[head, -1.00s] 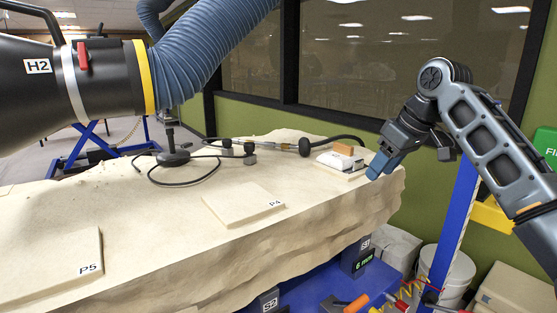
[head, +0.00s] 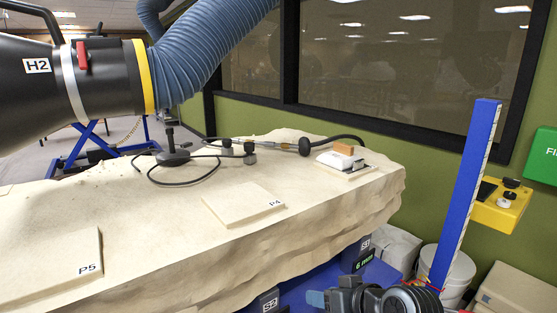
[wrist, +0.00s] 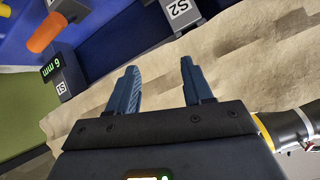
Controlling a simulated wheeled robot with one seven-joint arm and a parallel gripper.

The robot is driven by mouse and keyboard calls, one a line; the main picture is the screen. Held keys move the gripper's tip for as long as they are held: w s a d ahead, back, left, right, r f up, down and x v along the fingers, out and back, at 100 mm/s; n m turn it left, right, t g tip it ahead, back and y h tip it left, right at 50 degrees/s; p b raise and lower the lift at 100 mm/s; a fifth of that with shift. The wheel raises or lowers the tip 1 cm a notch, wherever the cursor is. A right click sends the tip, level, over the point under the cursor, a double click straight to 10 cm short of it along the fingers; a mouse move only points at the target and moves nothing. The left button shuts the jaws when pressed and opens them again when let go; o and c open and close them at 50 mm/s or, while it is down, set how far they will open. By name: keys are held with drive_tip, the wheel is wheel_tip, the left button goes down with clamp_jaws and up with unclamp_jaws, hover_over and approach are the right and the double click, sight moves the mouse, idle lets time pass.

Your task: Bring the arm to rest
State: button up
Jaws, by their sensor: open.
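My gripper (wrist: 162,88) shows in the wrist view with its two blue fingers apart and nothing between them. Beyond the fingers is the edge of the pale rock block (wrist: 240,65). In the head view my folded arm is low at the bottom right, in front of the blue base, and a blue finger (head: 316,298) shows at its left side. The arm is clear of the pale rock block (head: 130,235). Most of the gripper is cut off or hidden in the head view.
A black duct nozzle marked H2 (head: 95,75) with a blue hose (head: 215,45) hangs over the block. Plates P4 (head: 240,203) and P5 (head: 50,265) lie on the block.

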drive_tip(key=s+d+f+m+t+h, duration=0.1)
drive_tip(key=s+f+m, duration=0.1)
drive_tip(key=s, duration=0.7)
drive_tip(key=s+d+f+m+t+h, duration=0.1)
drive_tip(key=s+f+t+h, duration=0.15)
drive_tip(key=s, duration=0.65)
drive_tip(key=s+d+f+m+h, duration=0.1)
drive_tip(key=s+d+f+m, duration=0.15)
drive_tip(key=s, duration=0.75)
drive_tip(key=s+d+r+n+t+h, duration=0.1)
drive_tip(key=s+d+r, duration=0.2)
drive_tip(key=s+r, duration=0.4)
drive_tip(key=s+d+r+n+t, duration=0.1)
drive_tip(key=s+d+r, duration=0.2)
drive_tip(key=s+r, duration=0.4)
drive_tip(key=s, duration=0.6)
drive_tip(key=shift+d+h, duration=0.35)
drive_tip(key=shift+d, duration=0.05)
drive_tip(key=shift+s+r+n+t, duration=0.1)
drive_tip(key=shift+n+t, duration=0.15)
